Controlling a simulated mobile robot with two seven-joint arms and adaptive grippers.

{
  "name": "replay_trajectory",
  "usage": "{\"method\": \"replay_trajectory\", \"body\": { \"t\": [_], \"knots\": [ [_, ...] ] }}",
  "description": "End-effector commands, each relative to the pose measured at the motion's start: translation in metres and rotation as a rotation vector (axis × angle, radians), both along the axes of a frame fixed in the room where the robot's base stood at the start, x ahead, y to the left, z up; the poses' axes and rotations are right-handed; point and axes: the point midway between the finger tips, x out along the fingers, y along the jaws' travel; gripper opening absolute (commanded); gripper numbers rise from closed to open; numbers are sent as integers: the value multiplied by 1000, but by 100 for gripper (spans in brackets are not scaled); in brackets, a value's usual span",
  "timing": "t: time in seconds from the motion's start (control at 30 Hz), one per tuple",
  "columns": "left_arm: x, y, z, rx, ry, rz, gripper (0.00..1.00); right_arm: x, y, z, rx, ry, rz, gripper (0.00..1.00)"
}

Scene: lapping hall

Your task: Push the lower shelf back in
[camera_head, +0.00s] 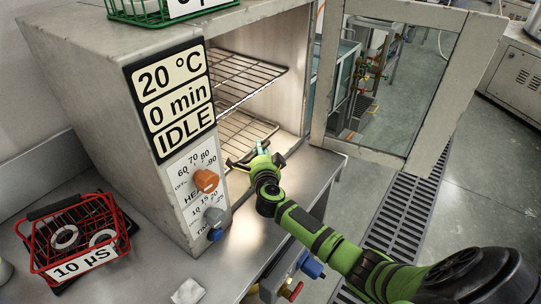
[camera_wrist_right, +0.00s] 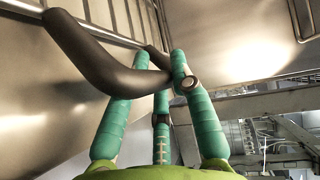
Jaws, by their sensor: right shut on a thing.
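The lower shelf (camera_head: 246,128) is a wire rack low in the lit chamber of the grey oven (camera_head: 100,80). Its dark handle (camera_head: 240,164) is at the chamber's mouth, partly hidden by my right gripper (camera_head: 259,149). In the right wrist view the dark curved handle (camera_wrist_right: 83,58) passes between the teal fingers of my right gripper (camera_wrist_right: 160,68), which are shut on it. How far the shelf sticks out is hard to tell. My left gripper is not in view.
An upper wire shelf (camera_head: 245,76) sits above. The glazed oven door (camera_head: 390,80) stands open on the right. The red basket (camera_head: 75,245) with rings stands on the bench at left; the green basket (camera_head: 160,10) is on top of the oven. A floor grate (camera_head: 405,215) runs below.

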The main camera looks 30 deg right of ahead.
Motion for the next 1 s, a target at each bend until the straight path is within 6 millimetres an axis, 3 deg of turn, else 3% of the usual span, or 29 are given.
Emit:
{"method": "replay_trajectory", "body": {
  "t": [0.33, 0.37, 0.4, 0.77, 1.0],
  "knots": [
    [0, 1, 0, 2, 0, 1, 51, 5, 2, 2, -4, -3, 6, 0],
    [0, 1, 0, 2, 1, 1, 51, 5, 2, 2, -4, -3, 7, 35],
    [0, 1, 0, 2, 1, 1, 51, 5, 2, 2, -3, -4, 7, 49],
    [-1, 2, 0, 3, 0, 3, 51, 2, 3, 1, -1, -1, 5, 49],
    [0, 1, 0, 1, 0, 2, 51, -22, 13, 3, 1, 0, 7, 49]
  ]
}}
